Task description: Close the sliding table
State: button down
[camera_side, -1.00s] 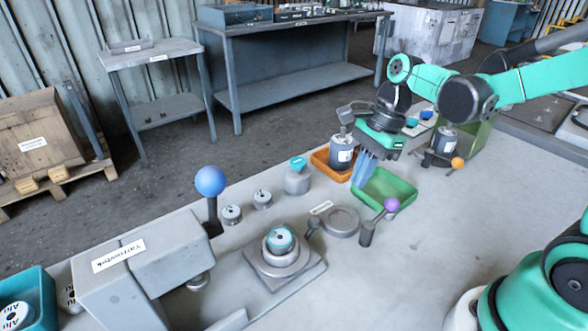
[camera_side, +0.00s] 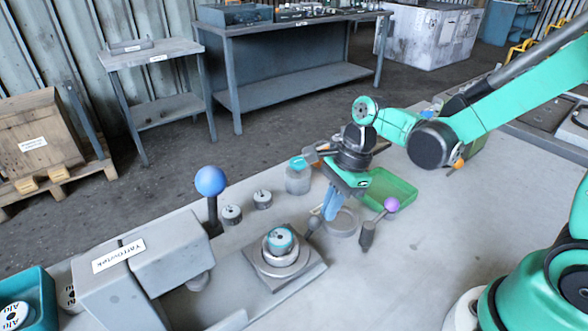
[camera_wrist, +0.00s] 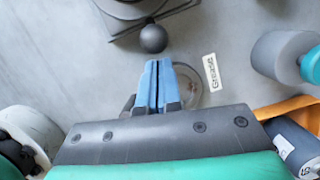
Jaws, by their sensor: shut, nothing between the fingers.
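The sliding table (camera_side: 310,272) is a grey square plate in front of the grey press (camera_side: 165,255). It carries a round fixture holding a round part with a teal top (camera_side: 280,238). Its black ball handle (camera_side: 314,223) stands at the corner toward my gripper and also shows in the wrist view (camera_wrist: 153,38). My gripper (camera_side: 329,213) has blue fingers, shut and empty, pointing down just right of the handle. In the wrist view the fingertips (camera_wrist: 157,63) are just short of the ball, with a small gap in the picture.
A teal-capped container (camera_side: 298,178) and small round parts (camera_side: 262,199) stand behind the table. The press has a blue ball lever (camera_side: 210,181). The bench at front right is clear.

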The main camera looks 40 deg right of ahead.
aim_at(284, 242)
jog(key=a, duration=1.4)
jog(key=d, duration=0.1)
jog(key=d+r, duration=0.1)
jog(key=d, duration=0.2)
jog(key=shift+s+d+r, duration=0.25)
jog(key=shift+s+d, duration=0.15)
jog(key=w+v, duration=0.1)
jog(key=v, duration=0.8)
jog(key=s+d+n+t+h, duration=0.1)
jog(key=d+n+t, duration=0.2)
jog(key=n, duration=0.7)
jog(key=s+d+f+n+t+h, duration=0.1)
jog(key=s+d+n+t+h, duration=0.1)
jog(key=d+n, duration=0.5)
jog(key=n+t, duration=0.1)
jog(key=n, duration=0.2)
jog(key=shift+d, duration=0.4)
